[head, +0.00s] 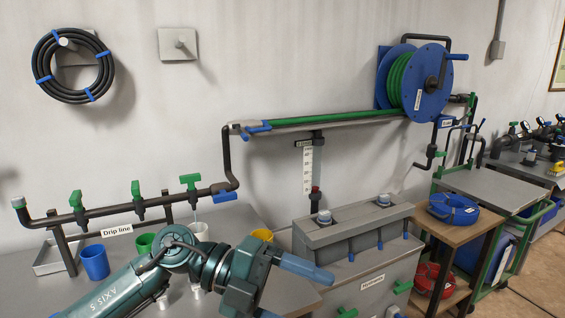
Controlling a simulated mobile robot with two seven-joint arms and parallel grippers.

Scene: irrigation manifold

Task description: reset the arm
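A teal jointed arm marked "AXIS 5", which comes in from the lower left, is my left arm. It reaches over the grey bench (60,300), in front of the drip line. At its end is my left gripper (305,268), seen as a teal body with a blue tapered piece pointing right, towards the grey cabinet (370,289). I cannot make out two separate fingers, nor whether anything is between them. My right gripper is not in view.
The drip line (100,212) with green valves runs behind the arm. Blue (95,262), green (144,243) and yellow (262,236) cups stand on the bench. A blue hose reel (436,70) hangs on the wall. A wooden stand (456,234) holds coiled hoses at right.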

